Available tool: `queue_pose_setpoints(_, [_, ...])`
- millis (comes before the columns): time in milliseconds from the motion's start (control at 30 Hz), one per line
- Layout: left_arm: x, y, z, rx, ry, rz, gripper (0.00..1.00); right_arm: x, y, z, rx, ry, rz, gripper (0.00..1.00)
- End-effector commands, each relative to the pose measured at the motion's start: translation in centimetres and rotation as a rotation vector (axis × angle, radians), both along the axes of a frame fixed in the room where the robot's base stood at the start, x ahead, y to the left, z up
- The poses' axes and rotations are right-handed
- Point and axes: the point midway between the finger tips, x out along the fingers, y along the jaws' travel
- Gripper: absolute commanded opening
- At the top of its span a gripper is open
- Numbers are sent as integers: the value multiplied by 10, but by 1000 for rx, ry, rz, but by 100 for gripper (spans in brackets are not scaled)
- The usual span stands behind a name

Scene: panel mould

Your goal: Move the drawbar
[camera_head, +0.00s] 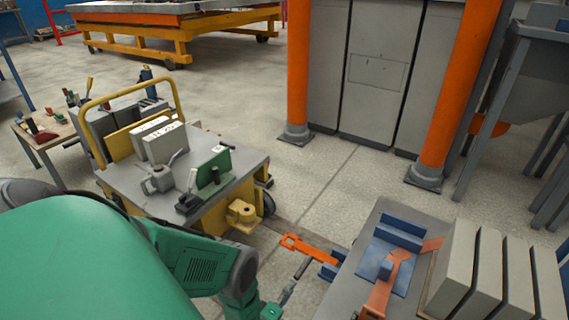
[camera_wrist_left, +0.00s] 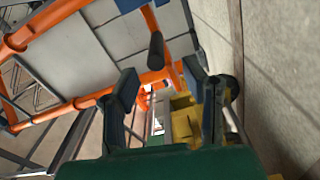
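The orange drawbar (camera_head: 312,250) lies over the floor between the yellow cart and the grey table, its eye end pointing left towards the cart. Its other end meets a blue bracket (camera_head: 331,268) at the table edge. A grey rod with a dark grip (camera_head: 287,295) slants down from near it. My left gripper (camera_head: 270,312) is only partly visible at the bottom edge, close to the grip. In the left wrist view my left gripper's fingers (camera_wrist_left: 162,75) are spread, and a dark grip (camera_wrist_left: 155,50) shows between and beyond them, seemingly untouched. My right gripper is not seen.
The yellow cart (camera_head: 250,160) carries grey blocks, a can and a green part. The grey table (camera_head: 350,285) holds blue fixtures, an orange part and upright grey slabs (camera_head: 485,270). Orange pillars (camera_head: 455,90) stand behind. Clear floor lies between cart and pillars.

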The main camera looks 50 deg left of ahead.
Motion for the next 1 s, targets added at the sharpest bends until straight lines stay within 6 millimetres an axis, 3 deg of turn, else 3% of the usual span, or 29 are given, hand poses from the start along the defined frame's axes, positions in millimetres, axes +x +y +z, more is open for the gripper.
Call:
queue_pose_setpoints(100, [-18, -4, -1, -1, 3, 0, 39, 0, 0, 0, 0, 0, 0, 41])
queue_pose_setpoints(300, [-29, -7, -1, 0, 1, 0, 39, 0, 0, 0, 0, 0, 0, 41])
queue_pose_setpoints(1000, [-30, -7, -1, 0, 1, 0, 39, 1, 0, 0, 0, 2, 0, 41])
